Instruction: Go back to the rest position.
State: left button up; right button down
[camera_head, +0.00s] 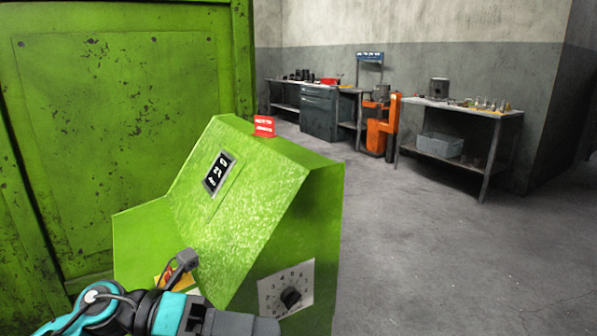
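My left arm comes in at the bottom left. Its dark grey gripper (252,325) is at the bottom edge, in front of the lower part of a green control console (230,200). The picture's edge cuts the gripper off, so I cannot tell whether its fingers are open or shut. No held object shows. A white dial plate with a black knob (290,298) is on the console's side, just above and right of the gripper. My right gripper is not in view.
A worn green press panel (130,120) fills the left. The console carries a dark display (218,174) and a red sign (264,126). Workbenches (460,107) and an orange lift (382,130) stand along the back wall. The grey floor (450,260) at right is clear.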

pick_arm(q)
jog(key=w+a+f+n+t+y+p, duration=0.2)
jog(key=w+a+f+n+t+y, duration=0.15)
jog(key=n+t, duration=0.85)
jog(key=w+a+f+n+t+y+p, duration=0.15)
jog(key=a+f+n+t+y, duration=0.45)
jog(key=n, duration=1.1)
jog(key=s+a+f+n+g+y, duration=0.1)
jog(key=s+f+n+g+y, duration=0.1)
jog(key=s+f+n, duration=0.3)
jog(key=s+a+f+n+g+y+p, duration=0.1)
jog(key=s+a+f+n+g+y, duration=0.1)
jog(key=s+f+n, duration=0.4)
notch_tip(320, 180, down, 5)
jog(key=shift+g+y, duration=0.85)
jog(key=shift+g, duration=0.15)
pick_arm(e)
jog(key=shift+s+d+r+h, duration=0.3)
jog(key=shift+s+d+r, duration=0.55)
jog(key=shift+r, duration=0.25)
pick_arm(q)
jog(key=shift+s, duration=0.1)
